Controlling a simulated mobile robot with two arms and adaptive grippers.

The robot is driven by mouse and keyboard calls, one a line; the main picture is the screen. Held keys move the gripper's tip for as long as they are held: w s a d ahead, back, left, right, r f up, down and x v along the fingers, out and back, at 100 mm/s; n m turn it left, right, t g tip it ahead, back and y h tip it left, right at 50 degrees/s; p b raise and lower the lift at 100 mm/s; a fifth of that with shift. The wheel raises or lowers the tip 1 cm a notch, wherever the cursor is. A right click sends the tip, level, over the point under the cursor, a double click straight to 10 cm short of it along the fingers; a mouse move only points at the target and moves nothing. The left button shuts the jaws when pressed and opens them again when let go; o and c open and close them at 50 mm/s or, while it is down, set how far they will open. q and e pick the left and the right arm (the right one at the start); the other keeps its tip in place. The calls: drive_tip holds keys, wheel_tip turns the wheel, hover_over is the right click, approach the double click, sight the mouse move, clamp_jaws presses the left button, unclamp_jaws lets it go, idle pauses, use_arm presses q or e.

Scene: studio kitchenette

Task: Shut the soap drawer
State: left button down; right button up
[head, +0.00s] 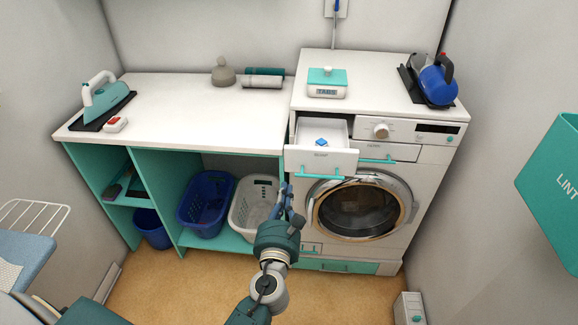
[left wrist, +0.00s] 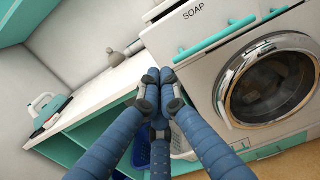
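The soap drawer (head: 321,160) is pulled out at the top left of the washing machine (head: 413,190). Its white front has a teal handle, and a small blue item (head: 321,142) lies inside. In the left wrist view the drawer front (left wrist: 196,28), marked SOAP, is at the upper right. My left gripper (head: 286,190) is below and left of the drawer front, apart from it as far as I can tell. In the left wrist view its blue fingers (left wrist: 160,78) come together at the tips with nothing between them. My right gripper is not in view.
A scale (head: 327,82) and a blue kettle-like thing (head: 437,82) are on the machine. Floor in front is clear.

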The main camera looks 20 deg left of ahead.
sight(290, 162)
use_arm(q)
drive_tip(key=x, duration=0.8)
drive_tip(key=shift+w+p, duration=0.1)
drive_tip(key=shift+p, duration=0.3)
drive_tip(key=shift+w+a+f, duration=0.1)
drive_tip(key=shift+w+a, duration=0.1)
drive_tip(key=shift+w, duration=0.4)
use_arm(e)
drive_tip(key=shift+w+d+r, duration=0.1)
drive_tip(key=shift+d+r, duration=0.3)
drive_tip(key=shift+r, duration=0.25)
